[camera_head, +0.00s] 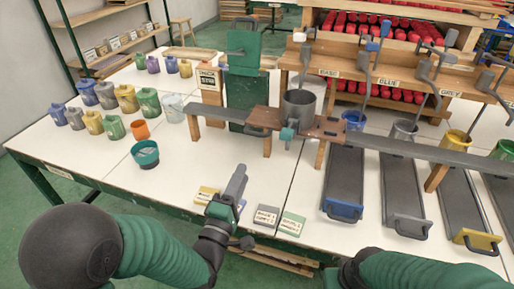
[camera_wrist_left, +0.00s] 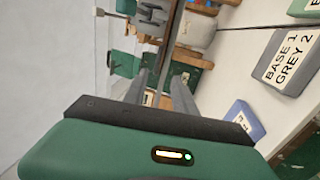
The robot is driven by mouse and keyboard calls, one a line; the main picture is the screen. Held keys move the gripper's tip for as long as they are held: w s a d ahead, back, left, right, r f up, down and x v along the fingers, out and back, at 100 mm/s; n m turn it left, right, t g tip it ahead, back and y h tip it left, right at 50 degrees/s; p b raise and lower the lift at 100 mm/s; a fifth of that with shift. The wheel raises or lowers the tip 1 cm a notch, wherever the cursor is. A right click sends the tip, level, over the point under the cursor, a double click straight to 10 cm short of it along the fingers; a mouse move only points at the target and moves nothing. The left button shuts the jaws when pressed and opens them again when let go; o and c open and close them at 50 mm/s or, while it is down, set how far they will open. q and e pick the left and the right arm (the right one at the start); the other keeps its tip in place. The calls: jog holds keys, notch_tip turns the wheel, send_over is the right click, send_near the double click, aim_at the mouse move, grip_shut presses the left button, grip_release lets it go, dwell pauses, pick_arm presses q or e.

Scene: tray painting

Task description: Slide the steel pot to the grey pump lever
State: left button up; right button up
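The steel pot (camera_head: 299,104) stands upright on a brown carriage (camera_head: 328,128) on the long grey rail (camera_head: 420,148), left of the lever row. The grey pump lever (camera_head: 430,68) appears to be the one beside the GREY label (camera_head: 450,93), far to the pot's right. My left gripper (camera_head: 237,184) is above the table's front edge, nearer than the pot and to its left, touching nothing. In the left wrist view its two fingers (camera_wrist_left: 162,95) stand apart with nothing between them. My right arm shows at the bottom, but its gripper is out of view.
Recipe cards lie by my left gripper, including a grey card (camera_head: 266,215) and a green card (camera_head: 291,224). A teal bowl (camera_head: 145,154) and several colored cups (camera_head: 126,98) stand left. Dark trays (camera_head: 345,180) slope under the rail at right.

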pick_arm(q)
send_near(256, 135)
jog(key=w, duration=0.3)
jog(key=x, duration=0.2)
jog(key=b+x, duration=0.1)
jog(key=x, duration=0.2)
jog(key=d+x, duration=0.1)
jog(key=x, duration=0.2)
jog(key=shift+s, duration=0.2)
jog(key=shift+w+a, duration=0.1)
jog(key=shift+a, duration=0.1)
grip_shut()
jog(key=shift+f, duration=0.2)
dwell(0.3)
